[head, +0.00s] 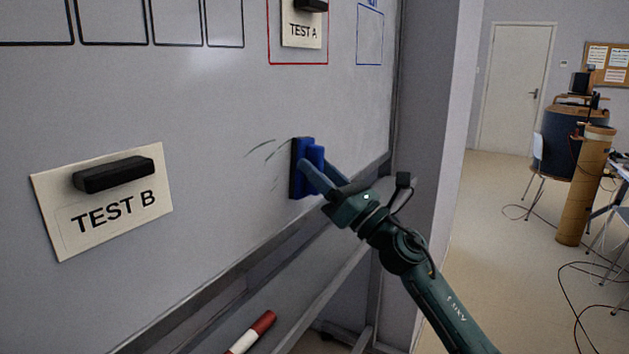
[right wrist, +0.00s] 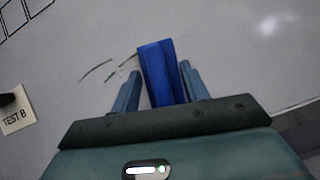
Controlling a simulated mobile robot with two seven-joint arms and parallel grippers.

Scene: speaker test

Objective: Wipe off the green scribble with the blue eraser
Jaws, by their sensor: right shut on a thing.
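The blue eraser (head: 305,167) with a dark pad stands upright against the whiteboard (head: 230,100) in the head view. My right gripper (head: 318,178) is shut on it, and the pad side faces the board. In the right wrist view the eraser (right wrist: 162,72) sits between the two fingers of my right gripper (right wrist: 157,92). Thin strokes of the green scribble (head: 262,150) show just left of the eraser; they also show in the right wrist view (right wrist: 97,69). Any strokes behind the eraser are hidden. My left gripper is not in view.
A "TEST B" card (head: 105,205) with a black magnet (head: 113,174) hangs at the lower left. A "TEST A" card (head: 302,27) hangs above. The board's lower frame edge (head: 240,268) runs below the eraser. A red and white bar (head: 250,333) is beneath it.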

